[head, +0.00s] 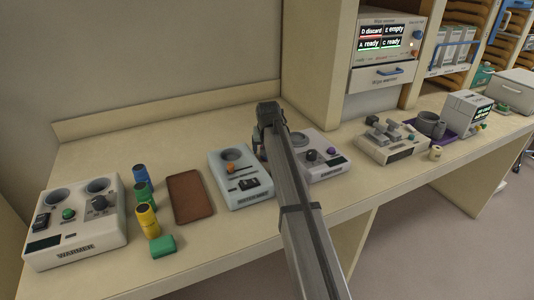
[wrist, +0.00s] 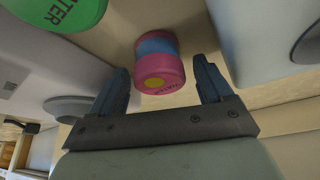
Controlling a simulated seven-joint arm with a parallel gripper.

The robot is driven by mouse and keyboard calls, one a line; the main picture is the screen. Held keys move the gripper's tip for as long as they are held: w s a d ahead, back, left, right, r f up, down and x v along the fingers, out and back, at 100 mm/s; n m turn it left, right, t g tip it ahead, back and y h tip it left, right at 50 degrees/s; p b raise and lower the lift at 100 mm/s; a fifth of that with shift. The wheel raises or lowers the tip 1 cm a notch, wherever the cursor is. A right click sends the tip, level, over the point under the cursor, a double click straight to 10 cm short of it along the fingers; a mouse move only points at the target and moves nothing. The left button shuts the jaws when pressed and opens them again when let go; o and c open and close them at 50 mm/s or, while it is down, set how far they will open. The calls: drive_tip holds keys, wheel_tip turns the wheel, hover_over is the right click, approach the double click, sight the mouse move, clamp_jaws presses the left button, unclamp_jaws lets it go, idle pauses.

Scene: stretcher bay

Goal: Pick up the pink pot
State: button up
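The pink pot (wrist: 163,76) shows in the wrist view as a short pink cylinder with a blue band and a yellow spot with small lettering. It appears in the gap between the two dark fingers of my gripper (wrist: 162,68), which are wide apart. Bare space shows between the pot and each finger, so neither finger is seen touching it. In the head view my gripper (head: 266,126) is above the counter between two grey devices. The pink pot cannot be made out there; my gripper and arm cover that spot.
A grey device (head: 240,184) and another (head: 322,168) stand close on either side of my gripper. A brown mat (head: 190,197), blue (head: 140,173), green (head: 141,190) and yellow (head: 148,220) pots and a warmer (head: 75,229) are at left. In the wrist view, a green lettered disc (wrist: 62,10) is near.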

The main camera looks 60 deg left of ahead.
drive_tip(key=c, duration=1)
drive_tip(key=shift+r, duration=0.1)
drive_tip(key=shift+r, duration=0.3)
wheel_tip(320, 180, up, 8)
drive_tip(key=shift+w+r, duration=0.15)
drive_tip(key=shift+r, duration=0.1)
drive_tip(key=w+r+n+g, duration=0.1)
drive_tip(key=w+r+n, duration=0.2)
drive_tip(key=w, duration=0.8)
drive_tip(key=shift+w+d+n+g, duration=0.3)
drive_tip(key=shift+n+g, duration=0.1)
drive_tip(key=shift+n, duration=0.4)
